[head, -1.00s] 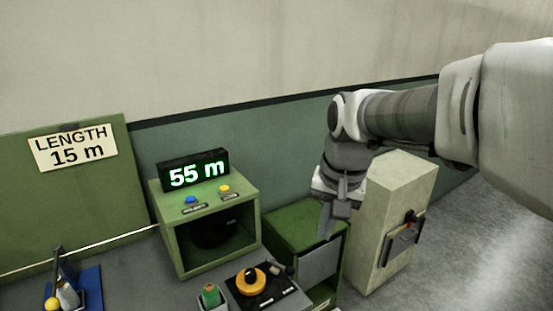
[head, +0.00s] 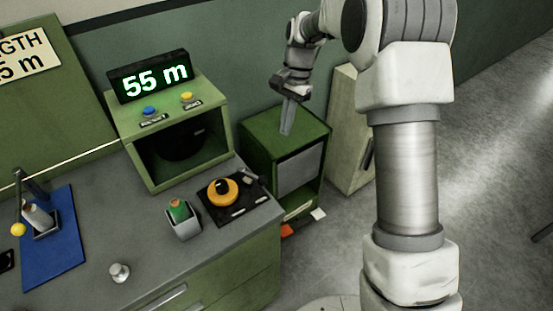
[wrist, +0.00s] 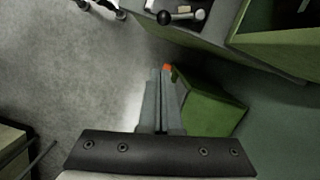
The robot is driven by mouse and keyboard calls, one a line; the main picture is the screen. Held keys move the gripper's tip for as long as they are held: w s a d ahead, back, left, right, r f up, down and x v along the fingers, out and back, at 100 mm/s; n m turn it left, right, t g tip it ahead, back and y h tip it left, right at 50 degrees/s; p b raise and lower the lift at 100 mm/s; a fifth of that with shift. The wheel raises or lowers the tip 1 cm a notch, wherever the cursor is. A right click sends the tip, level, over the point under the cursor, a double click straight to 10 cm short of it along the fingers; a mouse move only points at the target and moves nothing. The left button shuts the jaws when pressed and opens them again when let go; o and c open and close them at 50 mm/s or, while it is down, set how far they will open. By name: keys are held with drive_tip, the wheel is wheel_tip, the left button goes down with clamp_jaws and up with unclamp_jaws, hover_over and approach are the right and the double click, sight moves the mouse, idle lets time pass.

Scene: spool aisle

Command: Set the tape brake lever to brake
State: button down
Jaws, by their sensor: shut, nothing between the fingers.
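A small lever with a black ball knob (wrist: 165,17) shows at the top of the wrist view, beside a pale cylinder. In the head view, a black plate (head: 224,216) on the grey bench carries an orange disc (head: 222,191) and a small grey fitting (head: 250,175) at its far right corner. Which of these is the tape brake lever, and its setting, I cannot tell. My gripper (head: 287,132) is shut and empty, pointing down in front of or over a green cabinet (head: 262,140). In the wrist view, its closed fingers (wrist: 160,72) are apart from the lever.
A green housing (head: 170,178) with a "55 m" display (head: 150,78) stands behind the plate. A yellow-knobbed lever (head: 18,229) stands by a blue mat (head: 55,247). A pale cabinet (head: 343,130) is right of the green one.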

sight(254, 177)
drive_tip(key=shift+w+f, duration=0.2)
drive_tip(key=shift+f, duration=0.1)
drive_tip(key=shift+f, duration=0.15)
drive_tip(key=s+a+f, duration=0.4)
drive_tip(key=f, duration=0.6)
drive_tip(key=shift+s, duration=0.3)
